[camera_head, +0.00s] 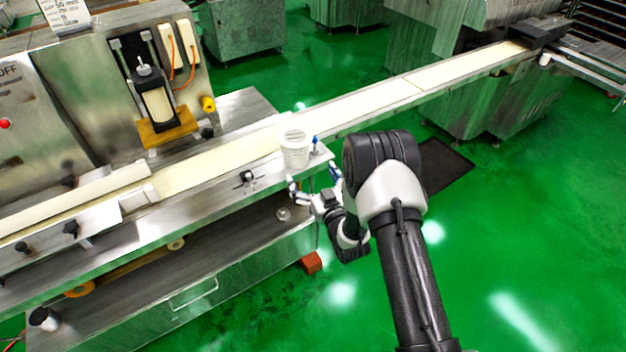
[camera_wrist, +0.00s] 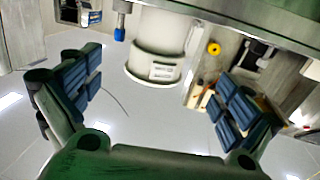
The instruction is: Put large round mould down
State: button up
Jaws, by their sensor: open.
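The large round mould, a white cylinder (camera_head: 294,150) with a label, stands upright on the metal ledge at the front edge of the machine, beside the conveyor belt. It also shows in the wrist view (camera_wrist: 156,48), top centre, beyond the fingers. My gripper (camera_head: 313,178) is just in front of the ledge, close to the mould on its near side. In the wrist view my gripper (camera_wrist: 155,97) has its blue-padded fingers spread wide with nothing between them. The mould appears clear of both fingers.
A small blue-topped fitting (camera_head: 315,144) stands right beside the mould; it also shows in the wrist view (camera_wrist: 119,34). The pale conveyor belt (camera_head: 360,108) runs behind. The encrusting machine (camera_head: 110,100) is at left. Open green floor (camera_head: 520,230) lies to the right.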

jog(key=w+d+r+g+h, duration=0.1)
jog(key=d+r+h, duration=0.15)
jog(key=r, duration=0.35)
jog(key=w+d+r+g+h, duration=0.1)
jog(key=d+r, duration=0.2)
jog(key=r, duration=0.4)
jog(key=s+d+r+m+g+h, duration=0.25)
jog(key=s+d+r, duration=0.25)
jog(key=s+r, duration=0.25)
jog(key=s+d+r+g, duration=0.1)
jog(key=s+g, duration=0.1)
jog(key=s, duration=0.9)
jog(key=s+d+r+m+g+h, duration=0.1)
jog(key=s+d+r+g, duration=0.1)
jog(key=s, duration=1)
jog(key=s+d+r+m+g, duration=0.1)
jog(key=s+d+r+g, duration=0.1)
jog(key=s, duration=1)
jog(key=shift+s+d+g, duration=0.15)
jog(key=shift+g, duration=0.5)
jog(key=shift+c, duration=0.5)
